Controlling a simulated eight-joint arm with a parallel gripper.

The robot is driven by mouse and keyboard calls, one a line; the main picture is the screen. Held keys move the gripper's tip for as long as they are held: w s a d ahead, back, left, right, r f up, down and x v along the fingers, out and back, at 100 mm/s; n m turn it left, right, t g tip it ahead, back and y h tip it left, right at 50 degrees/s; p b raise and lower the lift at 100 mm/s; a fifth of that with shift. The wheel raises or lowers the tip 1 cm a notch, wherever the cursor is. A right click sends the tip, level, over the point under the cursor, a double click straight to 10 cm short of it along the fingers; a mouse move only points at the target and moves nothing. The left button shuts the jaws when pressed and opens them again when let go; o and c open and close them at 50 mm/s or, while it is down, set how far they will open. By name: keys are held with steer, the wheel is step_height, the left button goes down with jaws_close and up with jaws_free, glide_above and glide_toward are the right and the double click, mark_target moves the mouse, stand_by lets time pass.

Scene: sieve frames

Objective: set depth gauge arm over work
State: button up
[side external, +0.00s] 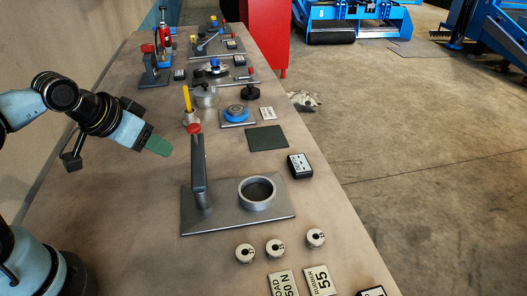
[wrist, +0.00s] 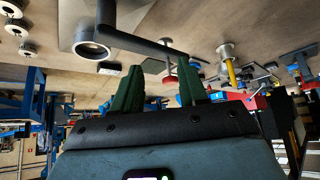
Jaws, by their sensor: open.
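The depth gauge is a grey post with a bar-like arm (side external: 198,167) and a red knob (side external: 193,128) at its far end. It stands on the left part of a grey plate (side external: 228,223). A raised ring (side external: 257,208), which looks like the work, sits on the right part of this plate, and the arm points away from it. The wrist view shows the gauge arm (wrist: 140,43), its red knob (wrist: 170,79) and the ring (wrist: 91,50).
Several round white weights (side external: 274,247) and label plates (side external: 283,284) lie at the near right. A black box (side external: 300,166) and dark green mat (side external: 267,138) lie beyond the plate. A yellow-handled tool (side external: 188,103) and other fixtures stand farther back. The bench (side external: 135,215) is clear left of the plate.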

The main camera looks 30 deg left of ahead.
steer(key=shift+o, duration=0.5)
steer(key=w+a+r+n+g, duration=0.2)
steer(key=w+r+n+g, duration=0.2)
steer(key=w+n, duration=0.25)
steer(key=w+a+r+n+g, duration=0.2)
steer(key=w+r+n+g, duration=0.1)
steer(key=w+n, duration=0.4)
steer(key=shift+m, duration=0.75)
steer(key=f, duration=1.1)
steer(key=shift+w+d+f, duration=0.25)
steer(key=shift+w, duration=0.1)
steer(key=shift+c, duration=0.3)
jaws_close()
